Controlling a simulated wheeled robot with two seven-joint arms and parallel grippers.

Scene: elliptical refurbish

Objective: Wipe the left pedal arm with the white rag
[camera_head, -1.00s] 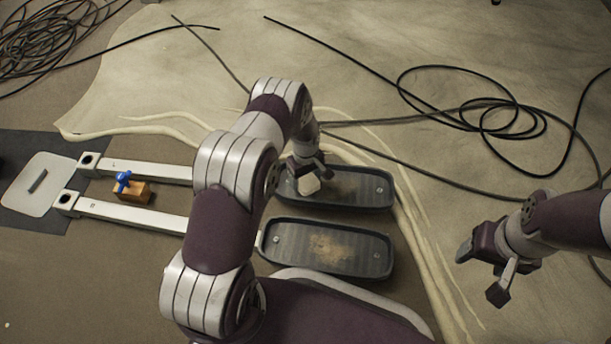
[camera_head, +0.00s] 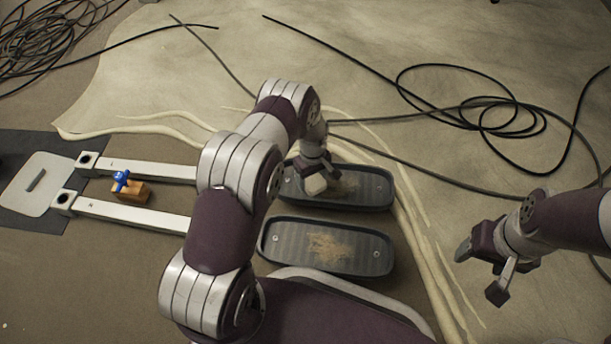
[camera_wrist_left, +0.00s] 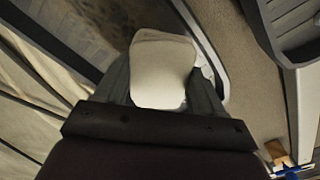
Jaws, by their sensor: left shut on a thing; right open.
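My left gripper (camera_head: 316,172) is shut on the white rag (camera_head: 315,185), at the left part of the farther dark pedal (camera_head: 370,190). In the left wrist view the rag (camera_wrist_left: 163,72) is a pale rounded block between the fingers, by the pedal's rim. Brown dirt shows on the pedal to the right of the rag; whether the rag touches it I cannot tell. The farther pedal arm (camera_head: 150,171) and the nearer one (camera_head: 130,213) are pale bars running left, partly hidden by my left arm. My right gripper (camera_head: 482,265) is open and empty at the right.
The nearer dark pedal (camera_head: 290,258) also has a brown dirt patch. A small orange-brown block (camera_head: 132,197) with a blue piece (camera_head: 120,182) sits between the bars. A pale plate (camera_head: 38,183) is at the far left. Black cables (camera_head: 490,125) lie across the floor.

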